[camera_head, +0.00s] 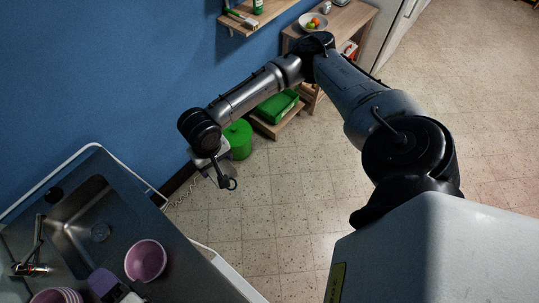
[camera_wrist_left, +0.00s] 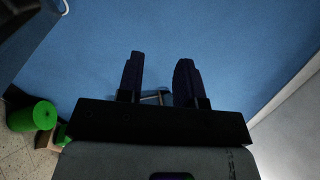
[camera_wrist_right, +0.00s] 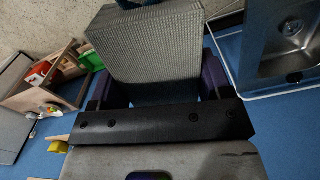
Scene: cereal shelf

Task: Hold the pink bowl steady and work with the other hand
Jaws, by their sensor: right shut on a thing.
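The pink bowl (camera_head: 146,260) stands on the metal counter beside the sink in the head view, with neither gripper at it. My left gripper (camera_wrist_left: 160,70) is open and empty in the left wrist view, its dark purple fingers apart before the blue wall. My right gripper (camera_wrist_right: 156,85) is shut on a grey box with a woven-looking surface (camera_wrist_right: 150,42), seen in the right wrist view.
A stack of pink bowls (camera_head: 57,297) is cut off at the bottom left, near a purple item (camera_head: 103,282). The sink (camera_head: 85,225) lies behind. A green cylinder (camera_head: 238,138) stands near a wooden shelf unit with a fruit bowl (camera_head: 313,22). Floor is open at right.

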